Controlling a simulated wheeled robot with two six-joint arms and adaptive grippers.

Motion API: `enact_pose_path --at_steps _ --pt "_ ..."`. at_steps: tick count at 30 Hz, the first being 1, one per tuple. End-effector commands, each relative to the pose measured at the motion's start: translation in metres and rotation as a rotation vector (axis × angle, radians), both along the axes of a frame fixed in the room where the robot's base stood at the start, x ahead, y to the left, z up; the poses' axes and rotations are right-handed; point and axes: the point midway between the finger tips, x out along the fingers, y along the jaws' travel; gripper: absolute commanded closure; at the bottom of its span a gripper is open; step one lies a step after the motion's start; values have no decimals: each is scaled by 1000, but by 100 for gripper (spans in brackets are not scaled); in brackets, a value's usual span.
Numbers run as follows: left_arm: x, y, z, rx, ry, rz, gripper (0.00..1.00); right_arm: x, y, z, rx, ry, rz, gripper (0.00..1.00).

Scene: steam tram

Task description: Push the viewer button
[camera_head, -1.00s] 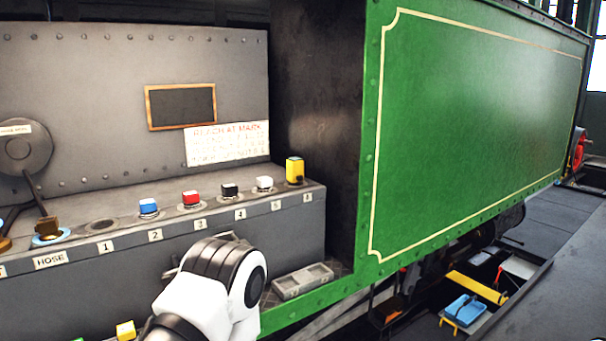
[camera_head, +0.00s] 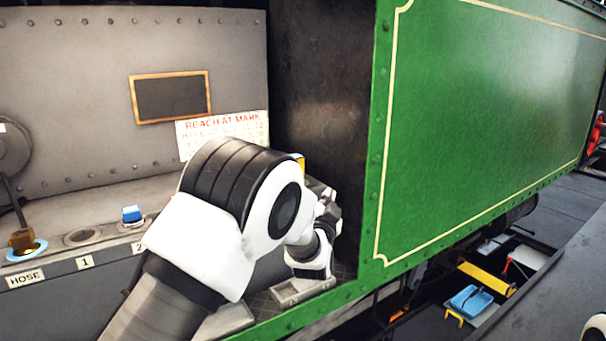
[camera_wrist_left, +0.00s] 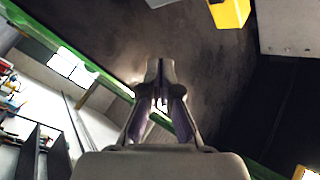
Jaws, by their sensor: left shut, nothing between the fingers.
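No label I can read says viewer, so I cannot tell which part is the viewer button. My left gripper (camera_head: 328,203) is shut and empty, in front of the dark recess right of the numbered shelf. Its closed fingers show in the left wrist view (camera_wrist_left: 160,82). A yellow block (camera_head: 299,159) at the shelf's right end is mostly hidden behind my left arm; it also shows at the top of the wrist view (camera_wrist_left: 230,11), apart from the fingers. The other blocks are hidden behind my arm.
A green panel (camera_head: 490,110) with its edge rises just right of my left gripper. A "REACH AT MARK" sign (camera_head: 222,133) and a framed dark board (camera_head: 171,97) are on the grey wall. A grey tray (camera_head: 300,290) lies below the gripper.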

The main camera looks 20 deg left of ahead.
Motion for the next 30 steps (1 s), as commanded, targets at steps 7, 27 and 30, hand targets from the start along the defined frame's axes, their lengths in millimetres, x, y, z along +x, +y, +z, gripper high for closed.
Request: enact_pose_path --at_steps 7,27,30 --pt "1 -1 4 4 -9 1 100 0 0 0 0 1 0 100" --pt "40 52 3 1 -8 2 100 0 0 2 0 0 0 100" --pt "47 61 2 1 -6 2 100 0 0 0 0 0 0 100"
